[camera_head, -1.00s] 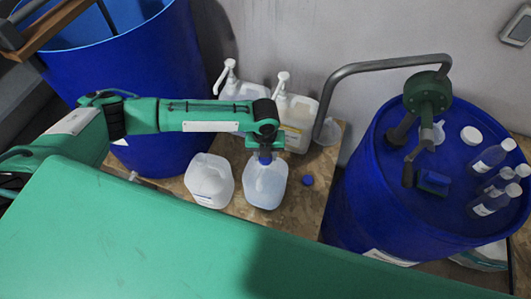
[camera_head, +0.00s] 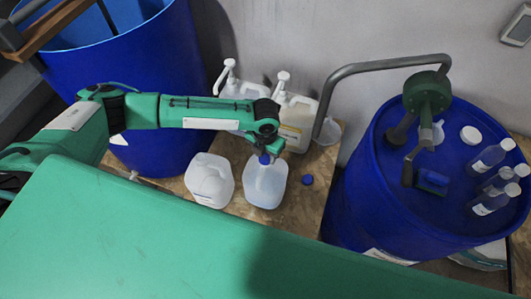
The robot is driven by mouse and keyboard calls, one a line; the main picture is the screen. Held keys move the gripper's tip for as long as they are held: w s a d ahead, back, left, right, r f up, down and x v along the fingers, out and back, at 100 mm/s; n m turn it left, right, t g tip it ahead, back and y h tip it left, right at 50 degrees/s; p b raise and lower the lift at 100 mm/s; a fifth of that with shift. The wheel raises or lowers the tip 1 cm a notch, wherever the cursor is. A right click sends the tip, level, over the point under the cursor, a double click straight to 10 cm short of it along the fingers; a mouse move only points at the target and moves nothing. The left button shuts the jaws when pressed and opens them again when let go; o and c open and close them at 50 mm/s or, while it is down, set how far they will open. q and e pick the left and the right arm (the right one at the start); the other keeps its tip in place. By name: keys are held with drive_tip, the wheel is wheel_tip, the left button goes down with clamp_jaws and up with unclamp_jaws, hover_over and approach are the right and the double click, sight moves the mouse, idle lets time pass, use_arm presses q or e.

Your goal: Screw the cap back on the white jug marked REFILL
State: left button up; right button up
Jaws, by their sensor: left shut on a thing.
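Two whitish jugs stand side by side on a wooden board: a left jug (camera_head: 208,184) and a more translucent right jug (camera_head: 266,188). I cannot read a REFILL mark on either. My left gripper (camera_head: 264,153) is over the back of the right jug, shut on a small blue cap (camera_head: 264,160). The cap is at the jug's top; I cannot tell whether it sits on the neck, which the gripper and cap hide. A second blue cap (camera_head: 307,180) lies on the board to the right. My right gripper is not in view.
Two pump bottles (camera_head: 240,91) (camera_head: 297,120) stand behind the jugs by the wall. A blue drum (camera_head: 352,205) at right carries a hand pump (camera_head: 428,98) and several small bottles. A large open blue drum (camera_head: 165,60) stands at left.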

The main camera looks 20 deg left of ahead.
use_arm(q)
drive_tip(key=m, duration=0.5)
drive_tip(key=shift+s, duration=0.1)
drive_tip(key=o, duration=0.7)
drive_tip(key=shift+r, duration=0.1)
drive_tip(key=shift+p, duration=0.35)
drive_tip(key=n+p, duration=0.2)
drive_tip(key=n, duration=0.1)
drive_tip(key=shift+r+n+p, duration=0.1)
drive_tip(key=shift+n+p, duration=0.2)
drive_tip(key=shift+n, duration=0.1)
drive_tip(key=shift+n+p, duration=0.4)
drive_tip(key=shift+n, duration=0.5)
